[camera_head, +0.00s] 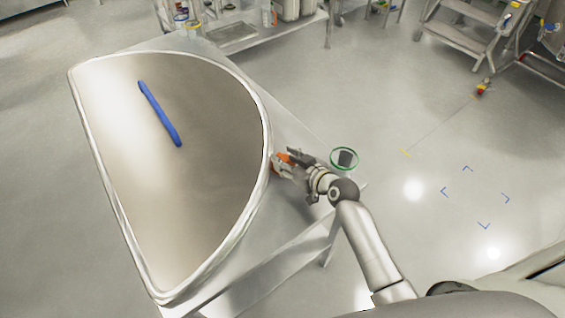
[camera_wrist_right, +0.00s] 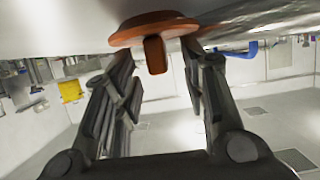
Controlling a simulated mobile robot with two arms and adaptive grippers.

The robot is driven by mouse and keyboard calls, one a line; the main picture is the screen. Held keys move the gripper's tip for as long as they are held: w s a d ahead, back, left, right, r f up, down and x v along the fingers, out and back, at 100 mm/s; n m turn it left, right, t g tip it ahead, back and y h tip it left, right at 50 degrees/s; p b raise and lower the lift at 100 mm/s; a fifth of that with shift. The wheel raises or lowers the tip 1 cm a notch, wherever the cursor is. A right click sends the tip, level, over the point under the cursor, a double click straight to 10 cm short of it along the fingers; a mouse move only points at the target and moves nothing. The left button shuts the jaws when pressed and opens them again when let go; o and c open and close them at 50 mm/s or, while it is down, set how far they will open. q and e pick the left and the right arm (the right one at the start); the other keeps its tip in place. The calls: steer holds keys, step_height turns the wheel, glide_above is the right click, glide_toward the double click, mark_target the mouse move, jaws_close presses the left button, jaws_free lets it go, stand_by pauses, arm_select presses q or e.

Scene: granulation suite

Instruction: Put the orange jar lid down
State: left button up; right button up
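The orange jar lid (camera_head: 281,161) lies by the right rim of the large D-shaped metal piece, partly hidden by my right gripper (camera_head: 288,163). In the right wrist view the lid (camera_wrist_right: 152,27) is a flat disc with a knob, against the pale surface at the top of the picture. There my right gripper (camera_wrist_right: 158,60) has its fingers on either side of the knob, with a gap showing on both sides; it looks open. A green-rimmed clear jar (camera_head: 344,152) with dark contents stands right of the gripper. My left gripper is not in view.
The D-shaped metal piece (camera_head: 205,190) covers most of the metal table (camera_head: 290,215); a blue bar (camera_head: 160,115) is on it. A narrow strip of table is bare at its right. A shelf with containers (camera_head: 235,40) stands behind, and steps (camera_head: 465,35) at back right.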

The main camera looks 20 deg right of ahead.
mark_target(287, 161)
jaws_close()
steer(key=shift+r, duration=0.1)
steer(key=shift+r, duration=0.4)
step_height(287, 161, up, 2)
steer(key=shift+r, duration=0.15)
steer(key=s+a+r, duration=0.1)
steer(key=s+r, duration=0.9)
steer(key=s, duration=0.4)
steer(key=shift+a, duration=0.4)
